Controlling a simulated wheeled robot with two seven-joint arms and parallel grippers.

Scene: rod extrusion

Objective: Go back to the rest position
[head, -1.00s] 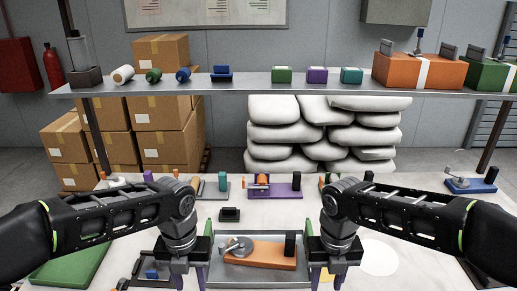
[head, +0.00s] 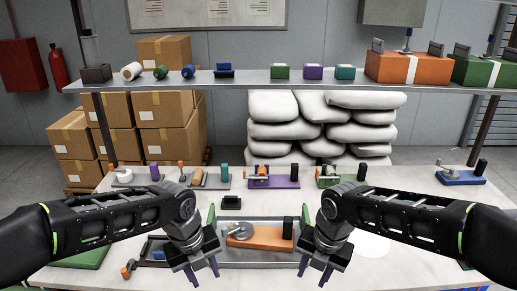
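My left gripper (head: 204,273) hangs at the near left of the grey tray (head: 232,256), its two dark fingers apart with nothing between them. My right gripper (head: 316,270) hangs at the near right of the tray, also open and empty. The tray rests on the white table (head: 400,225) between the grippers, with upright green parts at its left and right ends. In it lies an orange base (head: 268,243) with a grey round part (head: 240,231) and a black block (head: 288,228). My grippers hide parts of the tray's front corners.
A row of fixtures stands at the table's back, including a purple one (head: 283,184) and a green one (head: 339,183). A blue fixture (head: 459,178) is at right. A small black block (head: 231,202) sits behind the tray. A shelf (head: 240,80) spans above.

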